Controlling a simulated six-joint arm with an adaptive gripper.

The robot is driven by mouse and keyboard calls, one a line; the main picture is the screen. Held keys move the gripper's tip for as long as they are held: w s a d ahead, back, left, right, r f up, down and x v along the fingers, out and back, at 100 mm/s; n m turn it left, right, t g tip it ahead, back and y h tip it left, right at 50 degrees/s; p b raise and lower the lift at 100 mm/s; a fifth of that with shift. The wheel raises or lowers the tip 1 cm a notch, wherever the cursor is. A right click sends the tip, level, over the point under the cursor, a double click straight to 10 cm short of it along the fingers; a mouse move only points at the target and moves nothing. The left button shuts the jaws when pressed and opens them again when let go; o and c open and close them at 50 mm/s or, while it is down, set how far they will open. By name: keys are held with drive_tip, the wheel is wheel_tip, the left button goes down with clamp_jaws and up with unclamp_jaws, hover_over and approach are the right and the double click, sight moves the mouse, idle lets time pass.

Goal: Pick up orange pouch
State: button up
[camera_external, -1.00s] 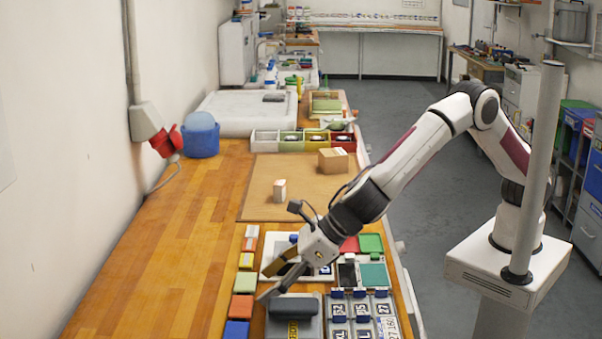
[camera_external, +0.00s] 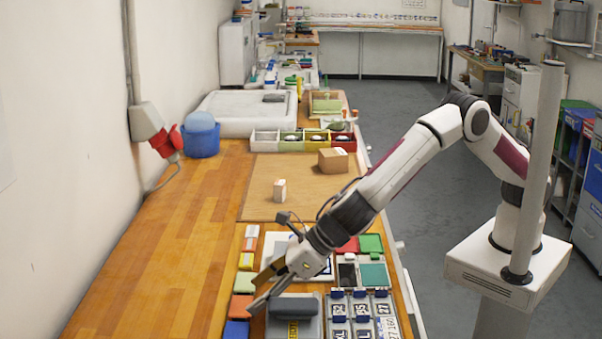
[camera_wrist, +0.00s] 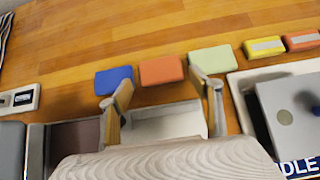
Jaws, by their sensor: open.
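The orange pouch (camera_external: 240,306) lies flat on the wooden table, between a blue pouch (camera_external: 236,329) and a pale green pouch (camera_external: 243,283) in a row. In the wrist view the orange pouch (camera_wrist: 161,70) lies ahead of and between my fingertips, with the blue pouch (camera_wrist: 114,79) on its left and the green pouch (camera_wrist: 209,60) on its right. My gripper (camera_external: 258,290) is open and empty, tilted down toward the row from the right. In the wrist view, my gripper (camera_wrist: 155,95) has its left finger near the blue pouch and its right finger near the green one.
A grey case (camera_external: 293,327) stands right of the row. Yellow and red-orange packs (camera_wrist: 263,47) continue the row. The wooden table (camera_external: 170,270) left of the row is clear.

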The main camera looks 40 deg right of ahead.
sight(244, 305)
drive_tip(key=shift+x, duration=1.8)
drive_tip(key=c, duration=0.9)
